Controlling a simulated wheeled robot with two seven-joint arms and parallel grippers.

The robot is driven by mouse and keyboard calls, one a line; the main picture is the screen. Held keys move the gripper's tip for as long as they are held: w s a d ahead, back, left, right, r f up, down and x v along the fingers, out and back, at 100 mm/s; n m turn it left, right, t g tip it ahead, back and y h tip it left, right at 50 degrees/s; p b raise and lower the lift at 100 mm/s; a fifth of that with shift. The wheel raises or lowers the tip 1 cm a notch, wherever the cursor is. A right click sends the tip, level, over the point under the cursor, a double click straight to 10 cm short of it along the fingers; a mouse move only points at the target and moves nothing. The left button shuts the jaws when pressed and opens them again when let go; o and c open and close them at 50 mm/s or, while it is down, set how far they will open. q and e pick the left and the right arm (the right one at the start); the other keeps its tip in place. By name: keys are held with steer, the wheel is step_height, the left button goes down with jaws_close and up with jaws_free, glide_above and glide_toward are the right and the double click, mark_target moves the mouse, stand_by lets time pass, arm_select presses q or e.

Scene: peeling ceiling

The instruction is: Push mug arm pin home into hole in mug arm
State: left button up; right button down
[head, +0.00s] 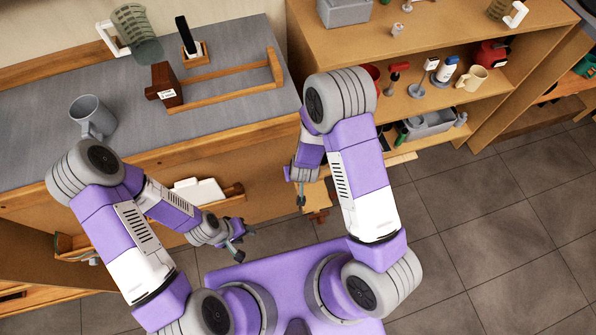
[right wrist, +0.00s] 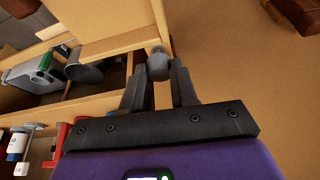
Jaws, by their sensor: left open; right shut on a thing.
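My right gripper (head: 301,196) points down beside the end of the counter. In the right wrist view its fingertips (right wrist: 158,72) are shut on a small grey rounded piece (right wrist: 158,60), which looks like the mug arm pin. That piece is at the edge of a light wooden board (right wrist: 115,22); I cannot tell whether it touches the board or sits in a hole. I cannot make out the mug arm or its hole for certain.
The grey counter (head: 45,150) holds a grey mug (head: 92,115), a green glass (head: 137,32) and a wooden frame (head: 225,95). The wooden shelf unit (head: 420,35) at right holds several items. Tiled floor (head: 500,240) is clear.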

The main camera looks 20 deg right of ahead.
steer(key=shift+f+b, duration=0.65)
steer(key=shift+f, duration=0.15)
steer(key=c, duration=0.8)
jaws_free()
steer(key=w+p+v, duration=0.1)
steer(key=p+v, duration=0.5)
steer(key=v, duration=0.5)
steer(key=shift+w+r+p, duration=0.2)
steer(key=shift+r+p, duration=0.2)
steer(key=shift+r, duration=0.05)
steer(key=shift+f, duration=0.1)
